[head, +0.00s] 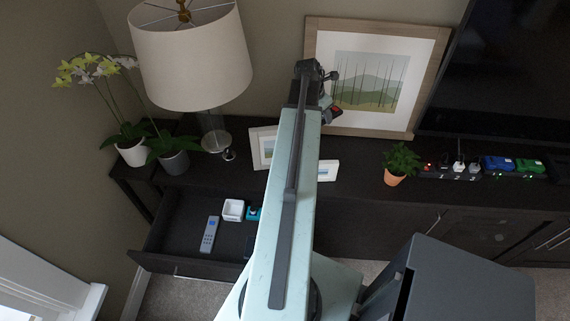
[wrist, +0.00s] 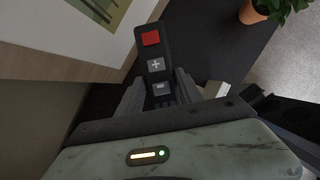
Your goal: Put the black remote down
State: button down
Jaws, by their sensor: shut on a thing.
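The black remote (wrist: 153,45) shows in the wrist view, with a red button, a plus button and another grey button below it. My gripper (wrist: 160,84) is shut on its lower part, with a finger on each side. In the head view my gripper (head: 318,92) is at the end of my arm, in front of the framed picture and above the dark console (head: 350,196). A small dark piece with red beside it appears to be the remote (head: 331,113). The remote's lower end is hidden between the fingers.
The framed picture (head: 420,121) leans behind my gripper. A potted plant (head: 397,179), a small frame (head: 327,171) and a lamp (head: 190,60) stand on the console. An open drawer (head: 178,240) holds a grey remote (head: 210,234) and a white box (head: 233,210). Console surface shows bare left of the plant.

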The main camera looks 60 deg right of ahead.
jog(key=b, duration=0.6)
send_over(321, 153)
jog(key=a, duration=0.1)
notch_tip(321, 153, down, 9)
jog(key=f+b, duration=1)
jog(key=shift+w+a+f, duration=0.15)
jog(key=shift+w+f, duration=0.1)
jog(key=shift+r, duration=0.25)
jog(key=shift+f, duration=0.25)
jog(key=c, duration=0.8)
grip_release()
jog(key=shift+r, duration=0.1)
jog(key=shift+o, duration=0.2)
jog(key=p+v, duration=1.1)
jog(key=v, duration=0.1)
jog(key=shift+r, duration=0.2)
